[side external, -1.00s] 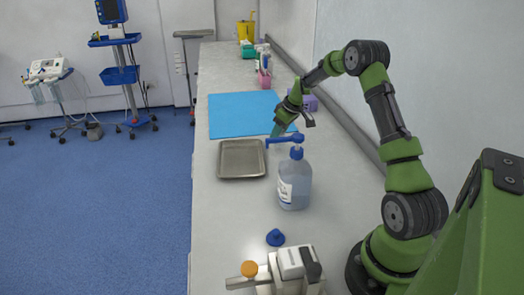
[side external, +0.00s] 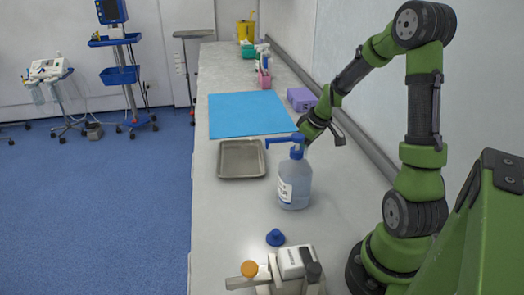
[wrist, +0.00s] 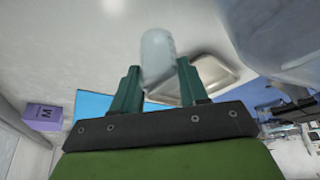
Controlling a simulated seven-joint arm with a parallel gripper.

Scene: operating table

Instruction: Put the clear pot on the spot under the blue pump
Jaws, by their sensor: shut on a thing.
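The clear pot (wrist: 157,55) is a small translucent cup between the two teal fingers of my gripper (wrist: 158,72) in the wrist view. My gripper is shut on it. In the side view my gripper (side external: 303,138) is behind the pump head, partly hidden; I cannot make out the pot there. The blue pump (side external: 297,148) tops a clear bottle (side external: 294,185) with a white label, upright on the counter. Its nozzle (side external: 272,140) points left, over the counter near the metal tray. The bottle is also large at upper right in the wrist view (wrist: 275,35).
A metal tray (side external: 221,174) lies left of the bottle. A blue mat (side external: 240,110) and a purple box (side external: 301,99) are farther back. A blue cone-shaped piece (side external: 275,238) and a white device (side external: 296,262) are in front. Counter between bottle and cone is clear.

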